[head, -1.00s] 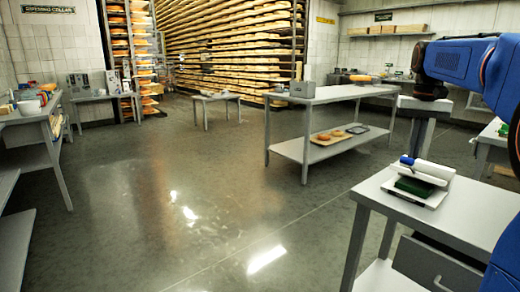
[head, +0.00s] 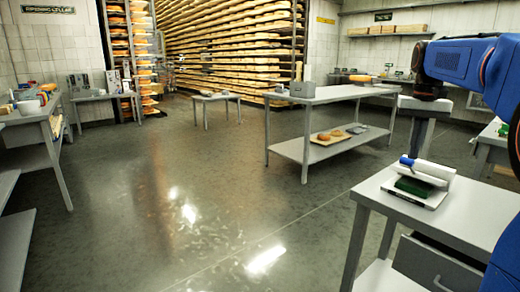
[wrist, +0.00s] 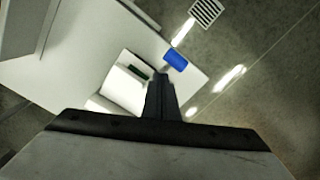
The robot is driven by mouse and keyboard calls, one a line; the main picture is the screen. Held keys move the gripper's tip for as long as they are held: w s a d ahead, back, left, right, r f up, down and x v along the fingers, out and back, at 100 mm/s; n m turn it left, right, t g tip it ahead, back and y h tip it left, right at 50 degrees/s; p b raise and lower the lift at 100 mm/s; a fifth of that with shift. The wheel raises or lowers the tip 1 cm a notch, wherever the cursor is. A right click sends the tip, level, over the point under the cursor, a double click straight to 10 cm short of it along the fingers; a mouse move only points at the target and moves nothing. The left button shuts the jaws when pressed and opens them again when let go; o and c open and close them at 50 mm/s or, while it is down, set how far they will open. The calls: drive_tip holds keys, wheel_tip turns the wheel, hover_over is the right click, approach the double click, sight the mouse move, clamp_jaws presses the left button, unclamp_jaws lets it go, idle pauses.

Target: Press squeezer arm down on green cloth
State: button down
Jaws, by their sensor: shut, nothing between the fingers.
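The squeezer (head: 432,170) has a white bar-like arm and a blue end, and sits on a small grey table at the right in the head view. Its blue end (wrist: 175,60) and white arm (wrist: 123,90) also show in the wrist view. The green cloth (head: 413,187) lies on the squeezer's white base below the arm. A small strip of the cloth (wrist: 138,72) shows in the wrist view. My gripper (head: 417,155) points down over the squeezer. In the wrist view my gripper (wrist: 160,80) is shut and empty and hides part of the squeezer. I cannot tell whether it touches the arm.
The small grey table (head: 460,222) has bare room to the right of the squeezer and a drawer below. A larger grey table (head: 335,95) with a lower shelf stands behind. The floor (head: 190,200) to the left is clear. Cheese shelves (head: 230,45) line the back.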

sight(410, 168)
drive_tip(key=shift+f, duration=3.15)
idle(1.4)
drive_tip(key=shift+r, duration=0.15)
drive_tip(key=shift+r, duration=3)
drive_tip(key=shift+r, duration=0.1)
wheel_tip(410, 168, up, 8)
